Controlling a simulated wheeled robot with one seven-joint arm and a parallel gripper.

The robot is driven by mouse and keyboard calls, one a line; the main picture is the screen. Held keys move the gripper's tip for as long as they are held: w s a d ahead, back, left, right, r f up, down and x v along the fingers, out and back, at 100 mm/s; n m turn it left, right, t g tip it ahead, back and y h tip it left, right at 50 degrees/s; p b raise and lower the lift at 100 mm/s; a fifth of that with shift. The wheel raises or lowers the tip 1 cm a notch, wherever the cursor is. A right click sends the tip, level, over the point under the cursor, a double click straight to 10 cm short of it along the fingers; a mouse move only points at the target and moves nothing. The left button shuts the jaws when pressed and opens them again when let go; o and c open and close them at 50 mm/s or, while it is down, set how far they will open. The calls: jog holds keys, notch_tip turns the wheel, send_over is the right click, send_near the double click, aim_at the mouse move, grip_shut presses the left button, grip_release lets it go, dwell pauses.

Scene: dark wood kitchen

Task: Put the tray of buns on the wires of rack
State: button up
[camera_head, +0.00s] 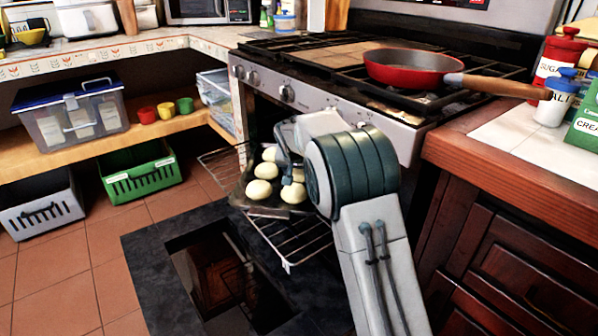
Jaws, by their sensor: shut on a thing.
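The tray of buns (285,210) is a dark baking tray with several pale round buns (263,171) on it. It is at the oven opening, over the wire rack (292,243), which is pulled out of the oven. I cannot tell whether the tray touches the wires. My gripper (289,172) is at the tray, shut on it, with my arm partly covering the tray's right side. The fingertips are small and partly hidden among the buns.
The oven door (150,262) is folded down below the rack. A red pan (412,68) sits on the stove (330,95) above. A wooden counter (520,165) bounds the right side; a low shelf (60,152) with bins is at left. Tiled floor (70,295) is free at front left.

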jog(key=o, duration=1.5)
jog(key=shift+f, duration=0.1)
jog(key=shift+r, duration=0.2)
jog(key=p+v, duration=0.3)
jog(key=v, duration=0.9)
